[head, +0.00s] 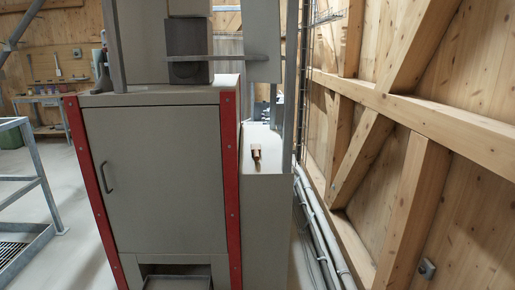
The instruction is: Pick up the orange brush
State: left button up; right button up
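A small brush (256,158) with a brownish-orange look lies on top of a narrow grey box-shaped housing, right of the cabinet. Its handle end points toward me, near the front edge of that top. Neither of my grippers shows in the head view, so nothing is seen touching the brush.
A grey cabinet (155,175) with red corner posts stands left of the brush. A wooden wall with diagonal beams (420,115) and grey pipes (318,225) closes the right side. A metal railing (40,185) stands at left. Floor between railing and cabinet is clear.

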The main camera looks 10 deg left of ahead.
aim_at(255, 147)
jog(key=i+z, duration=0.1)
jog(key=i, duration=0.8)
jog(key=i+j, duration=0.15)
jog(key=i, duration=0.7)
jog(key=l+z, duration=0.05)
